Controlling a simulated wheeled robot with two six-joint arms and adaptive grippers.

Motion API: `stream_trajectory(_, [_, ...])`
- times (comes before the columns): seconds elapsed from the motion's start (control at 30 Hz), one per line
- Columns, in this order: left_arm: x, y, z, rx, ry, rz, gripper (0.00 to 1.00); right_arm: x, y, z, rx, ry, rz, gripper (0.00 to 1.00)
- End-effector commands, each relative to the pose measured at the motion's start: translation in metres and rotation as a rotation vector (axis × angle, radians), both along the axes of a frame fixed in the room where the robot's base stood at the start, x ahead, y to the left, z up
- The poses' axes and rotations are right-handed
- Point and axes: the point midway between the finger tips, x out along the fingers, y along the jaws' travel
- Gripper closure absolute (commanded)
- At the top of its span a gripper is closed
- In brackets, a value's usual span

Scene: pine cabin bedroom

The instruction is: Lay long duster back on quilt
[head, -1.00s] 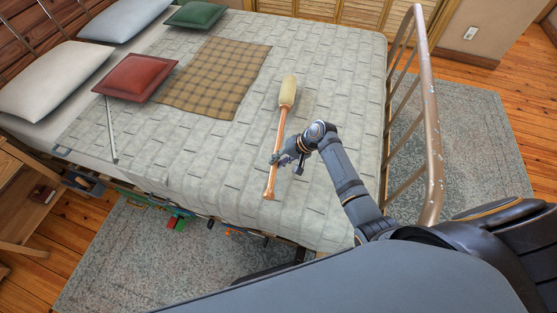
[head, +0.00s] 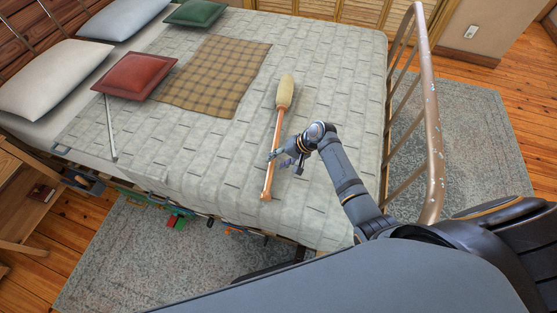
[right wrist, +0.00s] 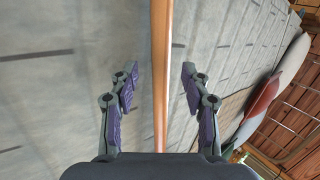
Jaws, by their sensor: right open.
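The long duster (head: 272,155) has a wooden handle and a cream fluffy head. It lies along the quilt (head: 330,85), its head toward the far side and its handle end near the quilt's near edge. My right gripper (head: 277,157) is at the handle, on its right side in the head view. In the right wrist view, the duster's handle (right wrist: 160,75) runs between the two spread fingers of my right gripper (right wrist: 159,85), with a gap on each side. My left gripper is not in view.
A plaid blanket (head: 215,78), a red pillow (head: 134,76) and a green pillow (head: 195,12) lie on the bed. A thin metallic stick (head: 110,130) lies at the left. A metal bed rail (head: 432,130) stands right of my arm. The quilt around the duster is clear.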

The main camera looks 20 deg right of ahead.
Motion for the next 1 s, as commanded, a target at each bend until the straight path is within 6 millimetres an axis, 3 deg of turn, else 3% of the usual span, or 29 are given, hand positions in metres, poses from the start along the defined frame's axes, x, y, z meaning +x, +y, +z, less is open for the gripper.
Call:
stream_trajectory(0.23, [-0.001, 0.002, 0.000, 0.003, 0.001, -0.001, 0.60, -0.003, -0.009, 0.010, -0.004, -0.001, -0.002, 0.53])
stream_trajectory(0.5, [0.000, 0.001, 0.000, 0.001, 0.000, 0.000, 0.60, -0.018, -0.044, 0.063, -0.005, -0.002, 0.000, 0.53])
stream_trajectory(0.7, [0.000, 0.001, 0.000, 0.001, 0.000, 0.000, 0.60, -0.025, -0.061, 0.090, -0.003, 0.001, -0.001, 0.53])
stream_trajectory(1.0, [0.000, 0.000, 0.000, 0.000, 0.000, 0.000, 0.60, -0.028, -0.065, 0.097, 0.000, 0.001, 0.001, 0.53])
